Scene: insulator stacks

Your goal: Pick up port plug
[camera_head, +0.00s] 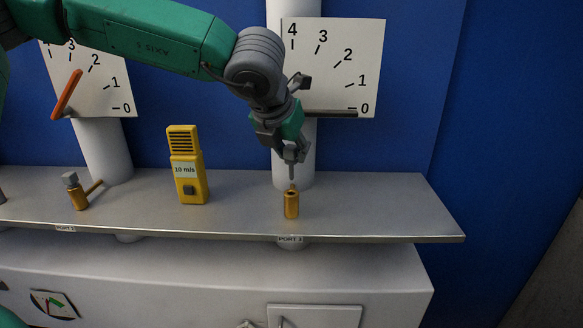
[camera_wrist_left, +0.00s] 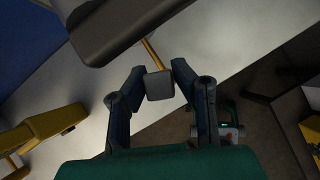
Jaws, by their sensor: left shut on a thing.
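I cannot tell whether the stem's tip still touches the fitting. In the left wrist view, the plug's square grey head (camera_wrist_left: 160,86) sits between the two fingertips (camera_wrist_left: 158,80). A brass rod (camera_wrist_left: 150,52) shows beyond it. My right gripper is not in view.
A yellow meter (camera_head: 187,165) reading 10 m/s stands left on the grey shelf (camera_head: 240,212). Another brass fitting with a grey cap (camera_head: 75,192) is farther left. White columns and gauge plates (camera_head: 340,65) stand behind. The shelf to the right is clear.

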